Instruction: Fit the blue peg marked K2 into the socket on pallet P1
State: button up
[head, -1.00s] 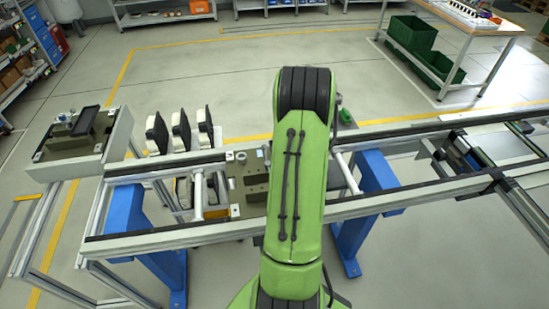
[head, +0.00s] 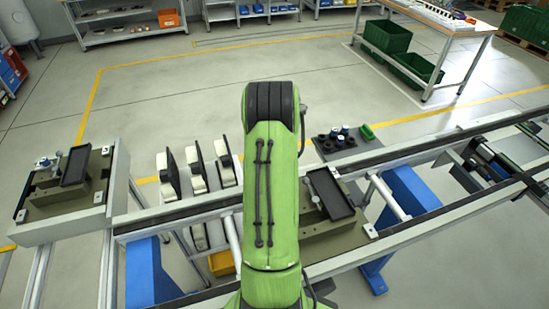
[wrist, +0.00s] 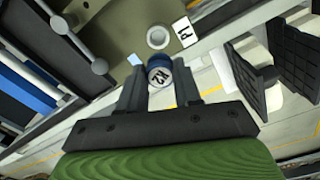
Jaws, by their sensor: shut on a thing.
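In the wrist view my gripper (wrist: 160,88) is shut on the blue peg (wrist: 157,62), whose white top reads K2. The peg is apart from a pale ring-shaped socket (wrist: 158,37), which lies just beyond it on an olive pallet (wrist: 122,25). A white label (wrist: 182,30) beside the socket seems to read P1. The height of the peg over the pallet is hard to tell. In the head view an olive pallet (head: 345,243) sits on the line right of my arm. My arm hides the gripper and peg there.
A grey tray (head: 327,153) with several dark and blue-topped pieces stands behind the line. A black plate (head: 330,195) rises from the pallet. Another olive pallet (head: 45,208) is at left. Black upright holders (head: 198,165) stand left of my arm.

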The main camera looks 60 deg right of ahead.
jog(key=shift+s+f, duration=0.45)
jog(key=shift+f, duration=0.15)
jog(key=shift+w+f, duration=0.15)
jog(key=shift+f, duration=0.05)
jog(key=shift+w+f+b, duration=0.1)
jog(key=shift+f+b, duration=1.75)
jog(key=shift+f, duration=0.55)
jog(key=shift+a, duration=0.1)
jog(key=shift+f+b, duration=1.3)
jog(key=shift+b, duration=0.15)
jog(key=o, duration=1.5)
jog(key=shift+f, duration=0.15)
jog(key=shift+o, duration=0.2)
jog(key=shift+r+p, duration=2.5)
jog(key=shift+r, duration=1.25)
